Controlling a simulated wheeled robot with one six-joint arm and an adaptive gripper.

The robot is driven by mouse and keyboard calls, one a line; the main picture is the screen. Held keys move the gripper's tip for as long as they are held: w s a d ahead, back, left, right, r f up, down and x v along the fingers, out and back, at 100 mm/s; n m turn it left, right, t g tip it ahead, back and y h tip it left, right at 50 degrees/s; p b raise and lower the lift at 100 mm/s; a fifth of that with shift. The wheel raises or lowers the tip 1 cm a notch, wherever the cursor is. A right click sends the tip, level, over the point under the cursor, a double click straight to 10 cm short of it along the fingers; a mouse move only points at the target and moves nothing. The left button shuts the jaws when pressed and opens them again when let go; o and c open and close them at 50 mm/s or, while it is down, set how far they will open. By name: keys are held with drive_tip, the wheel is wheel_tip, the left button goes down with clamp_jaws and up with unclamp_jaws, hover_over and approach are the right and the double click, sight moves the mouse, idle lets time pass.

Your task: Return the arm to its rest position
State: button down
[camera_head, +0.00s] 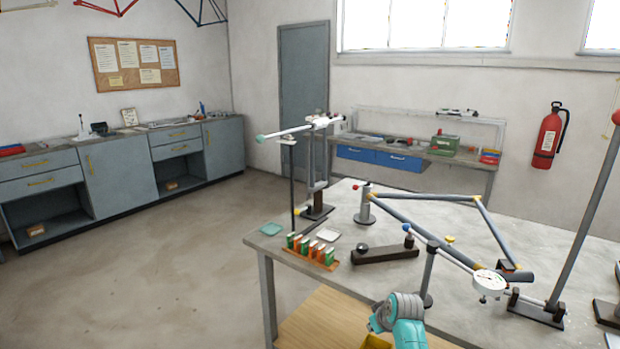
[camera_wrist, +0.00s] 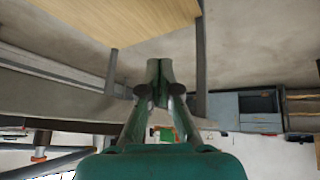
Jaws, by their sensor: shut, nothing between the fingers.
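My gripper (camera_wrist: 159,70) shows in the wrist view with its dark green fingertips together and nothing between them. In the head view a teal and grey part of my arm (camera_head: 402,318) shows at the bottom edge, in front of the table (camera_head: 330,290). The fingers cannot be made out there.
The floor (camera_head: 150,265) to the left is clear.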

drive_tip(key=s+f+m+t+h, duration=0.1)
drive_tip(key=s+f, duration=0.7)
drive_tip(key=s, duration=0.4)
drive_tip(key=s+f+m+t, duration=0.1)
drive_tip(key=s+f+t, duration=0.1)
drive_tip(key=s+f, duration=0.8)
drive_tip(key=s+m+t, duration=0.1)
drive_tip(key=s, duration=1.2)
drive_tip(key=s+r+m+t, duration=0.1)
drive_tip(key=s+r, duration=0.3)
drive_tip(key=s, duration=0.5)
drive_tip(key=s+r+t, duration=0.1)
drive_tip(key=s+r, duration=0.4)
drive_tip(key=s, duration=0.5)
drive_tip(key=s+r+t, duration=0.1)
drive_tip(key=s+r, duration=0.5)
drive_tip(key=r, duration=0.3)
drive_tip(key=s+r+m+t, duration=0.1)
drive_tip(key=s+r, duration=0.6)
drive_tip(key=r, duration=0.1)
drive_tip(key=shift+a+r+h, duration=0.15)
drive_tip(key=shift+r+h, duration=0.2)
drive_tip(key=shift+h, duration=0.05)
